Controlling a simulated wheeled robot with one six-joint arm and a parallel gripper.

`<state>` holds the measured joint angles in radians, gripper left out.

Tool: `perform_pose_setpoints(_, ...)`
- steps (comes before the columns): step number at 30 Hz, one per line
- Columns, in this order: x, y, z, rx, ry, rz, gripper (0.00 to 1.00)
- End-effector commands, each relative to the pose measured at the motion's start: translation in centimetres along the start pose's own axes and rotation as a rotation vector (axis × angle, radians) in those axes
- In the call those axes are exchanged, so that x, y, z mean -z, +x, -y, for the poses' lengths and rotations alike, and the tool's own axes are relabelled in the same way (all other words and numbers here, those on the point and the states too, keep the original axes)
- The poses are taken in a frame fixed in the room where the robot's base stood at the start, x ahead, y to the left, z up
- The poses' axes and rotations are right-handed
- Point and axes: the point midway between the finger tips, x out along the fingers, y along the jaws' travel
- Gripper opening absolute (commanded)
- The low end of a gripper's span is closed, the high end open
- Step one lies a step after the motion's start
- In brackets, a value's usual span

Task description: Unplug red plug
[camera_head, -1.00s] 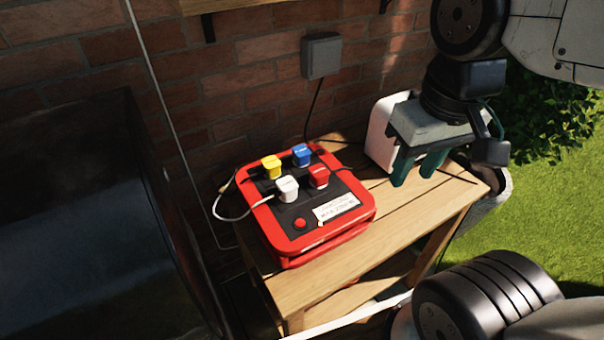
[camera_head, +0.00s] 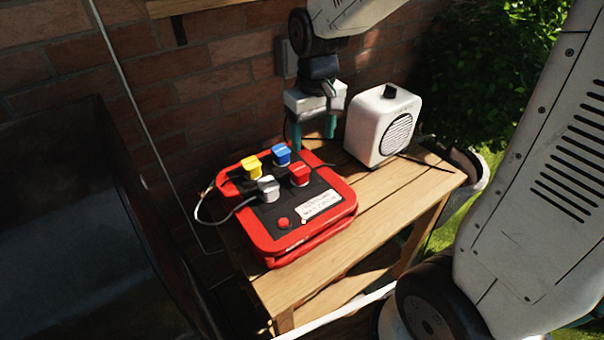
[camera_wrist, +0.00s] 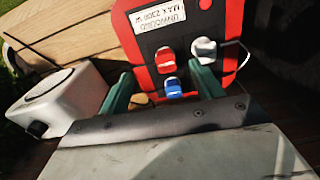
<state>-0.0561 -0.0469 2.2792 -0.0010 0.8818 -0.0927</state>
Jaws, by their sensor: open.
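The red plug (camera_head: 300,174) sits upright in the right-hand part of the black-topped red power box (camera_head: 262,238), in front of the blue plug (camera_head: 281,155). The yellow plug (camera_head: 251,168) and the white plug (camera_head: 268,189) stand to its left. My gripper (camera_head: 314,132) is open and empty behind the box, near the blue plug. In the wrist view the green fingers (camera_wrist: 162,92) are spread on either side of the blue plug (camera_wrist: 173,88) in the picture. The red plug (camera_wrist: 165,58) shows beyond it, with the white plug (camera_wrist: 204,48) to its right. I cannot see contact.
A white heater-like box (camera_head: 383,125) stands just right of my gripper on the wooden table (camera_head: 390,200). The brick wall (camera_head: 190,75) is close behind. Cables run from the plugs. The table's front right is clear.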

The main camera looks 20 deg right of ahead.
Motion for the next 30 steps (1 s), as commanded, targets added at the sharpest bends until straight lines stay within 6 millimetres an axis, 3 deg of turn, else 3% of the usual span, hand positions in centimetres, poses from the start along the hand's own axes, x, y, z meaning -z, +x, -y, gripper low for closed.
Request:
perform_pose_setpoints(3, 2.8, 3.2, 0.1, 0.003, -0.024, 0.019, 0.65)
perform_pose_setpoints(9, 5.0, 6.0, 0.2, 0.004, -0.044, 0.027, 0.65)
perform_pose_setpoints(23, 5.3, 6.6, 0.2, 0.004, -0.047, 0.028, 0.65)
perform_pose_setpoints(30, 5.2, 8.7, 0.2, 0.004, -0.047, 0.03, 0.65)
